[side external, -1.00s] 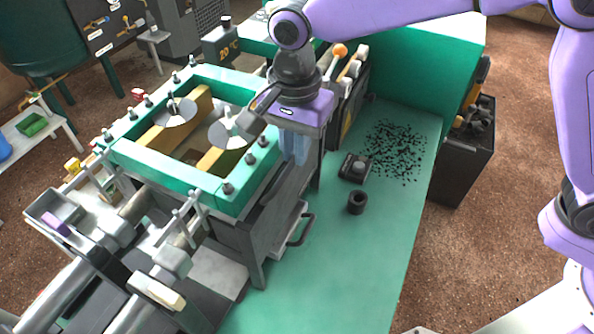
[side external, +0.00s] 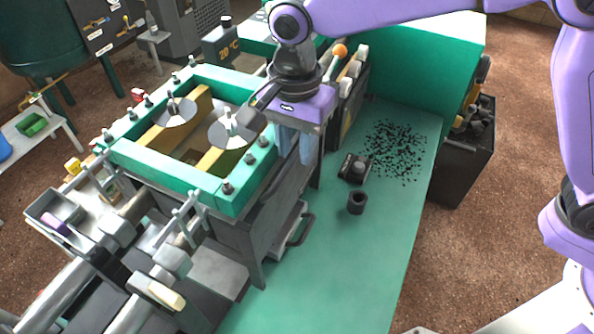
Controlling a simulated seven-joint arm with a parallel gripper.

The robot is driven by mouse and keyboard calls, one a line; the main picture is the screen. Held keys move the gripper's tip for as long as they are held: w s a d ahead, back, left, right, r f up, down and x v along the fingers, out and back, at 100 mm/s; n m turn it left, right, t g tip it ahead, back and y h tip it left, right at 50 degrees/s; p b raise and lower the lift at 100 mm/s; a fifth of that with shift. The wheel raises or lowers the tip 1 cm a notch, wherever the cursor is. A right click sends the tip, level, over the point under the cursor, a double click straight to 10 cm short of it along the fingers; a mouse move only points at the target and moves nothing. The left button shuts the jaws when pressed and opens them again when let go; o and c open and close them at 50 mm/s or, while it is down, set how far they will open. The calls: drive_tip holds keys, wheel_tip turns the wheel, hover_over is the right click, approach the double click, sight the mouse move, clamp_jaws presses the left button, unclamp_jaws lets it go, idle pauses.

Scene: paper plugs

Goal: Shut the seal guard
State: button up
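The machine (side external: 185,185) has a green rectangular frame with bolts around an open top. Two pale discs (side external: 232,130) stand over the opening, with yellow bars below them. I cannot tell for certain which part is the seal guard. My gripper (side external: 296,152) points down just right of the frame, near its right rear side. Its two bluish fingers are apart with a gap between them, and nothing shows in the gap. The dark machine side behind the fingers is partly hidden.
A green bench top (side external: 330,255) runs along the right, mostly bare at the front. On it are a small dark block (side external: 355,168), a black ring (side external: 357,203) and scattered black bits (side external: 396,148). Levers (side external: 340,51) stand behind my gripper. A handle (side external: 302,230) juts from the machine's side.

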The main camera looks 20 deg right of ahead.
idle(0.3)
drive_tip(key=shift+r, duration=3.5)
drive_tip(key=s+d+f+n, duration=0.2)
drive_tip(key=s+d+n, duration=0.5)
drive_tip(key=d, duration=0.4)
drive_tip(key=s+d+f+n, duration=0.3)
drive_tip(key=s+d+n, duration=0.4)
drive_tip(key=d, duration=0.5)
drive_tip(key=s+d+f+n, duration=0.2)
drive_tip(key=s+d+n, duration=0.5)
drive_tip(key=d, duration=0.4)
drive_tip(key=shift+s+d+f+n, duration=0.3)
drive_tip(key=shift+d+f, duration=0.05)
